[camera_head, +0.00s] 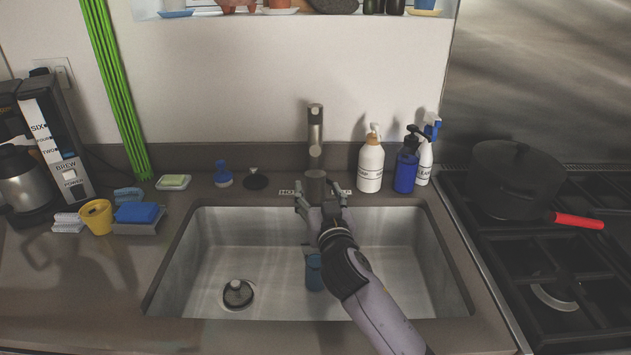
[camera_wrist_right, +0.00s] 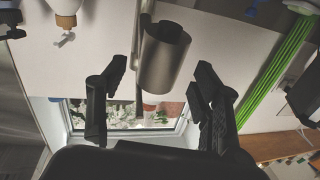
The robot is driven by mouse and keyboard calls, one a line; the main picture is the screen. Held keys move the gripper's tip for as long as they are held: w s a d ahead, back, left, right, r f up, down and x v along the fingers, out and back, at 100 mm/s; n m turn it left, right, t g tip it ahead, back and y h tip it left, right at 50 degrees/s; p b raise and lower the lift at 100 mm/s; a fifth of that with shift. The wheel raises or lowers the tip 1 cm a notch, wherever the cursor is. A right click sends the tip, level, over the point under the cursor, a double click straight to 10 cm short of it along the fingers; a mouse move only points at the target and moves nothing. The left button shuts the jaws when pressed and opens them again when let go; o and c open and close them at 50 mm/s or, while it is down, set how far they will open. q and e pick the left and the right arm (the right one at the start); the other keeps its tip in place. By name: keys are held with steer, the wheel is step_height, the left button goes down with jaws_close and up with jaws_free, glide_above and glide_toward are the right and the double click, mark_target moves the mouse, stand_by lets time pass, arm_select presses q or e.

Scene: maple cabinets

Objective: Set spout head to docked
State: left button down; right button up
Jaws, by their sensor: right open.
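The grey metal faucet (camera_head: 315,128) stands behind the sink (camera_head: 270,240). Its cylindrical spout head (camera_head: 316,184) shows low in front of the faucet column; I cannot tell whether it is seated against the spout. In the right wrist view the spout head (camera_wrist_right: 165,57) is a wide grey cylinder beside a thinner metal tube (camera_wrist_right: 140,65). My right gripper (camera_head: 320,197) is at the spout head over the sink's back edge. In the wrist view its open fingers (camera_wrist_right: 160,80) lie to either side of the spout head's lower end, with gaps visible. My left gripper is out of view.
A blue cup (camera_head: 314,272) and a drain strainer (camera_head: 238,293) are in the sink. Soap and spray bottles (camera_head: 370,165) stand right of the faucet. A sponge holder (camera_head: 140,222) and yellow cup (camera_head: 97,216) stand left. A pot (camera_head: 515,180) sits on the stove.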

mark_target(318, 189)
steer(key=shift+w+a, duration=0.2)
steer(key=shift+w, duration=0.75)
steer(key=shift+w+a, duration=0.15)
steer(key=shift+w, duration=0.75)
jaws_close()
